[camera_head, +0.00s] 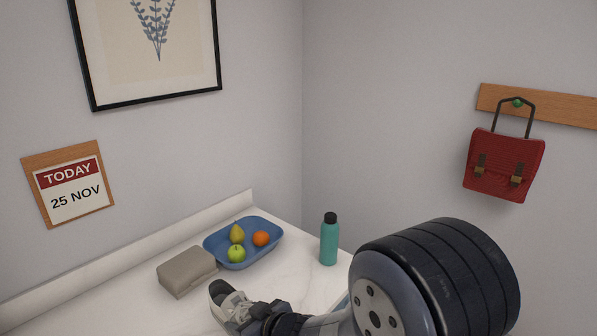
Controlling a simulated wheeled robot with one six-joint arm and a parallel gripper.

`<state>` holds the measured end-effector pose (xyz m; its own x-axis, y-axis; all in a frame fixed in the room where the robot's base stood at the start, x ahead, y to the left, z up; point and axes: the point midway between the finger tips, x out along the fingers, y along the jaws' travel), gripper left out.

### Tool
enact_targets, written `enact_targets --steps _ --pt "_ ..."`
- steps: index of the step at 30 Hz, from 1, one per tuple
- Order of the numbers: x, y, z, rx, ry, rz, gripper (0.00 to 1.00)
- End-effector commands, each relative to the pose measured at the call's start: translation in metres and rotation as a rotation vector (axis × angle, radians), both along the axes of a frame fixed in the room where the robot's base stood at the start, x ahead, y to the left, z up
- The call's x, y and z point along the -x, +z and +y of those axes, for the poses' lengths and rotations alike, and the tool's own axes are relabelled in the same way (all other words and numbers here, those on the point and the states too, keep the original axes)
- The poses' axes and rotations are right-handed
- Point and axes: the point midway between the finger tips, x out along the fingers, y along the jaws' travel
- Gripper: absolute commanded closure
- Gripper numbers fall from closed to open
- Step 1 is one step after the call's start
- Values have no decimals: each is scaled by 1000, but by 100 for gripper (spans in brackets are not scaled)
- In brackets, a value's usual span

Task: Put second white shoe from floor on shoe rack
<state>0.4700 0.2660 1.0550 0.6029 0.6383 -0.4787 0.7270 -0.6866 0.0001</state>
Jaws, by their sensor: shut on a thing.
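A white shoe (234,305) with a dark opening shows at the bottom of the head view, in front of the white counter. My gripper (259,316) is shut on the shoe at its right side, and my arm runs off to the right. The lower parts of the gripper and shoe are cut off or hidden. I cannot tell how high the shoe is above the counter. The shoe rack and the floor are not in view.
On the counter (308,277) are a grey-brown box (187,271), a blue tray (214,250) of fruit and a teal bottle (329,243). The bottle stands near my arm. A red satchel (503,166) hangs on the right wall.

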Motion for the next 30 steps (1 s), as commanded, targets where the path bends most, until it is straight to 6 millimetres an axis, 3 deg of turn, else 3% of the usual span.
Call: enact_targets --steps 5,8,15,18,24,30 --pt "-7 -12 -37 1 -111 2 79" --pt "-13 -23 -70 1 -214 3 79" --pt "-33 -60 -183 3 -559 4 79" --pt "-40 -72 -220 2 -671 3 79" --pt "-48 -85 -260 1 -797 2 79" --pt "-35 -109 -267 4 -818 6 79"
